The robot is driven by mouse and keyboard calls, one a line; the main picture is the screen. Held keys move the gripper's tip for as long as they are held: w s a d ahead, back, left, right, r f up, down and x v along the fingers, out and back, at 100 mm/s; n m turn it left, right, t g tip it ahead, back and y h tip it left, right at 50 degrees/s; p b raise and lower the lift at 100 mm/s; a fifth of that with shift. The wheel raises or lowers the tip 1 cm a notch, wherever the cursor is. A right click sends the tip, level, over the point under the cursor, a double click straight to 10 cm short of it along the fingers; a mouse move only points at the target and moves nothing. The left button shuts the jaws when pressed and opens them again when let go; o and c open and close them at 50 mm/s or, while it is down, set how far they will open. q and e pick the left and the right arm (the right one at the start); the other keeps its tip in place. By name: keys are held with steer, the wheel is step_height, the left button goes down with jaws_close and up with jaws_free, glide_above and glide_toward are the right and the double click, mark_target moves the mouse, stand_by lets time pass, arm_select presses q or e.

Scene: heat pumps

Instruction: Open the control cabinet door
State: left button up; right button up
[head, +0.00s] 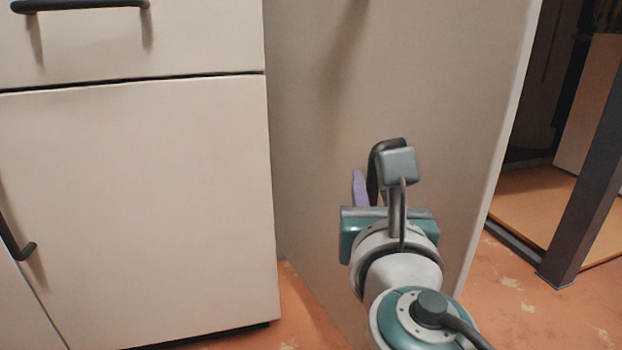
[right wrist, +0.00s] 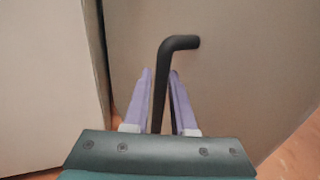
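The beige panel (head: 420,80) with a black handle (head: 376,172) stands angled in the middle of the head view; I take it for the control cabinet door. My right gripper (head: 370,180) is at that handle, largely hidden by its own wrist. In the right wrist view, the bent black handle (right wrist: 163,62) runs between the two purple fingers of the right gripper (right wrist: 161,74). The fingers stand apart on either side of it, with narrow gaps visible; firm contact cannot be made out. My left gripper is in neither view.
A beige cabinet front (head: 140,200) with dark handles stands close on the left. A dark upright post (head: 590,190) and an ochre floor panel (head: 545,200) are beyond the panel's right edge. Orange floor (head: 520,290) shows free at the lower right.

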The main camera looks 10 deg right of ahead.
steer(key=o, duration=0.4)
steer(key=shift+w+a+r, duration=0.15)
steer(key=shift+w+a, duration=0.05)
steer(key=shift+w, duration=0.05)
steer(key=shift+c, duration=0.2)
steer(key=shift+s+d, duration=0.1)
steer(key=shift+s, duration=0.05)
steer(key=shift+s+r, duration=0.1)
steer(key=shift+s, duration=0.05)
steer(key=p+v, duration=0.3)
steer(key=v, duration=0.6)
steer(key=shift+s, duration=0.3)
